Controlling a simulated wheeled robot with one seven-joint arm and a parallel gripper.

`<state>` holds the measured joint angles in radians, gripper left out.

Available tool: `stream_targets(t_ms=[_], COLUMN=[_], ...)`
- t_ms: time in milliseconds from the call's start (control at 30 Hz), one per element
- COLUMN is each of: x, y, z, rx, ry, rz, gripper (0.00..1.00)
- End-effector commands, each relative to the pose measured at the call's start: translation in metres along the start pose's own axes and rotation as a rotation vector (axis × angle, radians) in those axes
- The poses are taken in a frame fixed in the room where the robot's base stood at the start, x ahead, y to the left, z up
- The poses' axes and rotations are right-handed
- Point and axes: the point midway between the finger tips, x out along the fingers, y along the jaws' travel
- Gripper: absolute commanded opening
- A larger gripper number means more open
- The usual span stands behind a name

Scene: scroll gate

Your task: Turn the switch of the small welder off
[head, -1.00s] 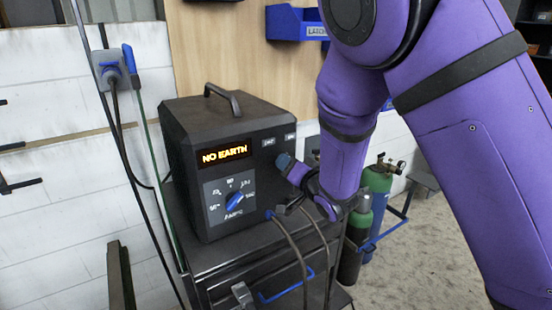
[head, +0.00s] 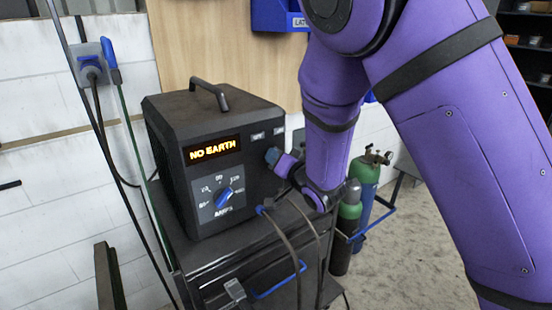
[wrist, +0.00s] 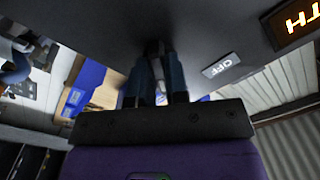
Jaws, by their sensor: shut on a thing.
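The small welder (head: 165,140) is a black box with a top handle, an amber "NO EARTH" display (head: 211,148) and a blue amps dial (head: 223,197). My gripper (head: 272,157) is at the right part of its front panel, below two small labels. In the wrist view the blue-grey fingertips (wrist: 157,62) are against the panel and shut on a small dark piece between them, which seems to be the switch; the fingers mostly hide it. An "OFF" label (wrist: 222,65) shows beside it. I cannot tell which way the switch is set.
The welder stands on a dark cart (head: 235,258) with a blue handle. Cables (head: 290,235) hang from its front just below my gripper. A wall socket (head: 90,62) with a plug is at the left.

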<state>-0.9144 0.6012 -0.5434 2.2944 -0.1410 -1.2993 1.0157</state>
Motion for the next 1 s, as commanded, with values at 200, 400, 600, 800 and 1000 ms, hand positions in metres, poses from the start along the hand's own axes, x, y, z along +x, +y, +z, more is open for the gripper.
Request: stream_targets(t_ms=[200, 400, 600, 800, 1000], x=[-0.0002, -0.0003, -0.0003, -0.0004, -0.0004], y=[0.0000, 0.0000, 0.0003, 0.0000, -0.0002], z=[-0.0006, -0.0010, -0.0006, -0.0004, 0.0000], rx=[-0.090, -0.248, -0.438, -0.628, -0.818], ry=[0.001, 0.002, 0.001, 0.000, 0.000], rz=[0.000, 0.000, 0.001, 0.001, 0.001], gripper=[0.00, 0.00, 0.00, 0.00, 0.00])
